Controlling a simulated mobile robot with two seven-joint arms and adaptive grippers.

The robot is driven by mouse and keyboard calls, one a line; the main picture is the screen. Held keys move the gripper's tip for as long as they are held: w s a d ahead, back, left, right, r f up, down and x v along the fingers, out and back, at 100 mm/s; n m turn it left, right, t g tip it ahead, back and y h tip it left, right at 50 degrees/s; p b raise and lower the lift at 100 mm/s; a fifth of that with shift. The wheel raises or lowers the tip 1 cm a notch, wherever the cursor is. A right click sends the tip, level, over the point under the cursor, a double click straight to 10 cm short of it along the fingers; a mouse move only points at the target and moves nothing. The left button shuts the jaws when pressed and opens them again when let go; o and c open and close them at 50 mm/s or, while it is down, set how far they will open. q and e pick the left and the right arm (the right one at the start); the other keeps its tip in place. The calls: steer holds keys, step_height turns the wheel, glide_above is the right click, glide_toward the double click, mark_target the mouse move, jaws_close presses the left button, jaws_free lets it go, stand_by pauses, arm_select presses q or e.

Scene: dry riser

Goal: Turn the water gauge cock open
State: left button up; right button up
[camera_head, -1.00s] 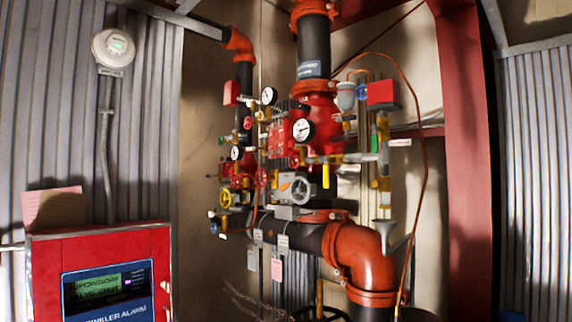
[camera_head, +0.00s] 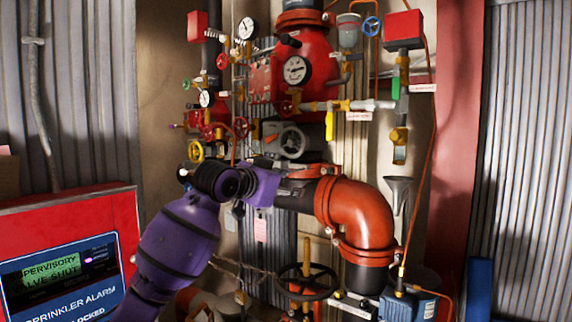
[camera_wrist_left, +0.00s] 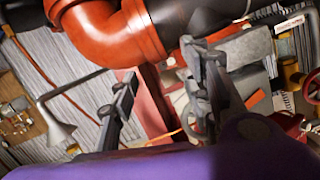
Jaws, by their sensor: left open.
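My left gripper (camera_head: 300,182) is below the valve body, beside the orange pipe elbow (camera_head: 360,215), mostly hidden by my purple wrist. In the left wrist view its two fingers (camera_wrist_left: 160,65) are open with nothing held between them. My right gripper is not in view.
A red alarm panel (camera_head: 75,245) stands at the lower left. A grey funnel (camera_head: 399,192) hangs at the right.

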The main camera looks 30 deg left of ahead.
mark_target(288, 109)
arm_select(q)
steer(key=s+a+r+t, duration=0.1)
steer(key=s+r, duration=0.1)
steer(key=r, duration=0.8)
steer(key=s+a+r+t, duration=0.1)
steer(key=s+r+t, duration=0.15)
steer(key=r, duration=0.75)
steer(key=shift+g, duration=0.35)
steer(key=w, duration=0.7)
steer(key=shift+w+d, duration=0.3)
steer(key=shift+d, duration=0.05)
steer(key=c, duration=1.1)
steer(key=shift+o, duration=0.2)
steer(key=shift+h, duration=0.4)
